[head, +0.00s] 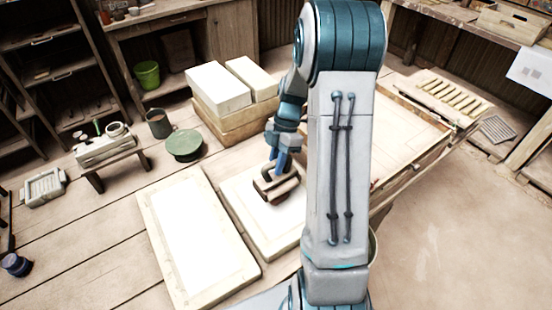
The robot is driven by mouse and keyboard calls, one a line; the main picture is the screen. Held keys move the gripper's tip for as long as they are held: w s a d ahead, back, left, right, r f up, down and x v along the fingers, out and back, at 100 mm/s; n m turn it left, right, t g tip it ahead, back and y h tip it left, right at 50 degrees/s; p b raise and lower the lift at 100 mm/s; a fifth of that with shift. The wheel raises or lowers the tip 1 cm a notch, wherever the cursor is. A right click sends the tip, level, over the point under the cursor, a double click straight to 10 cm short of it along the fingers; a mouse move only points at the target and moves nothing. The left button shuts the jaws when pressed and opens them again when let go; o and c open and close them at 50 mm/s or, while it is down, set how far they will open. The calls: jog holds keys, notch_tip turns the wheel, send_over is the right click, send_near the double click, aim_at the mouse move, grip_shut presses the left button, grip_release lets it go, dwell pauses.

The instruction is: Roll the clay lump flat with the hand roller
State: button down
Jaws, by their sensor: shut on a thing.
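The hand roller (281,190) is a tan cylinder with a dark brown handle frame. It is at the top of a pale slab (262,235) in the middle of the head view; I cannot tell whether it touches the surface. My gripper (274,168), with blue fingers, points down and is shut on the roller's handle. I cannot make out the clay lump; it may be hidden by the roller or my arm, or blend with the pale surface. My arm covers the right part of the slab.
A second pale board (190,230) lies to the left. White blocks (217,88) stand behind. A framed table (410,125) is at the right, partly behind my arm.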

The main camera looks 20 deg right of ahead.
jog(key=shift+f, duration=0.2)
dwell(0.5)
jog(key=shift+f+b, duration=0.9)
jog(key=shift+f, duration=0.15)
